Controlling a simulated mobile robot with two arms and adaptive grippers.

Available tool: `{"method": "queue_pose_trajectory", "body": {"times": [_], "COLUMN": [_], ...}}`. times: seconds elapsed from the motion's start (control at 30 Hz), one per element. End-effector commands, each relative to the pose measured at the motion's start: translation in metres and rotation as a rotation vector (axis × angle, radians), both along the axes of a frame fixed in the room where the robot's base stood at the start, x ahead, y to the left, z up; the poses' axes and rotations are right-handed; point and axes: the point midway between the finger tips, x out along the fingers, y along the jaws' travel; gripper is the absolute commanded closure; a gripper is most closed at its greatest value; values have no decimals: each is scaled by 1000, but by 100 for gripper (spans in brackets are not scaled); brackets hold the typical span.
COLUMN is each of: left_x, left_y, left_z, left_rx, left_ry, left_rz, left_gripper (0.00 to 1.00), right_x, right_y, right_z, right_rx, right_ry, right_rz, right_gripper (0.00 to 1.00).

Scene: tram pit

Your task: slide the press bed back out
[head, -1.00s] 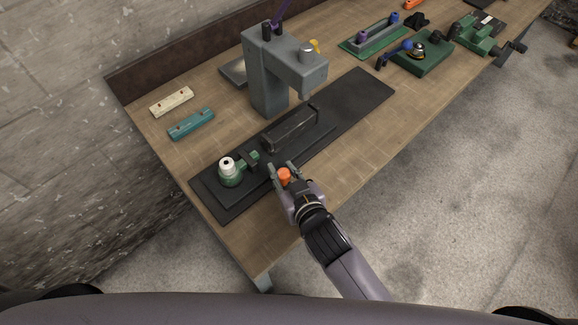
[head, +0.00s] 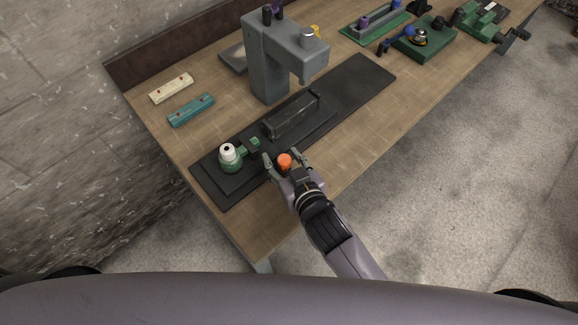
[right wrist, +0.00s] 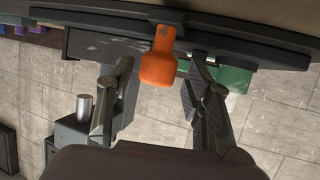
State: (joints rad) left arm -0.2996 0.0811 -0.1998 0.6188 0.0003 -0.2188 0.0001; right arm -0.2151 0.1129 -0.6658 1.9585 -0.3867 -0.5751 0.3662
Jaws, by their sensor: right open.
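The press bed (head: 322,118) is a dark flat slab on a longer black base plate (head: 365,78), and it reaches out to the left of the grey press (head: 266,75). An orange knob (head: 284,161) sticks out from the bed's front side; it also shows in the right wrist view (right wrist: 160,62). My right gripper (head: 283,157) is open, with one finger on each side of the knob and gaps between. The wrist view shows both fingers (right wrist: 157,80) apart from it. My left gripper is not in view.
The bed carries a black slotted block (head: 291,115) and a green clamp with a white top (head: 229,157). Cream (head: 171,88) and teal (head: 191,109) bars lie on the left of the bench. Green fixtures (head: 425,45) stand at the far right. The bench front is clear.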

Motion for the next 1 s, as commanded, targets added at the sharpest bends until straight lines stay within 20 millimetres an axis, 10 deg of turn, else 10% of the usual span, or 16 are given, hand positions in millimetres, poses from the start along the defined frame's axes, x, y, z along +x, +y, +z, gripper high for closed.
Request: {"method": "queue_pose_trajectory", "body": {"times": [0.53, 1.0], "left_x": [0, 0], "left_y": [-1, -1], "left_z": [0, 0], "left_rx": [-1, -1], "left_ry": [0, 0], "left_rz": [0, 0], "left_gripper": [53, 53], "right_x": [-84, -96], "right_y": [-42, -48], "right_z": [37, 44], "right_rx": [1, 0], "right_ry": [4, 1], "right_rz": [1, 1], "right_gripper": [53, 53]}}
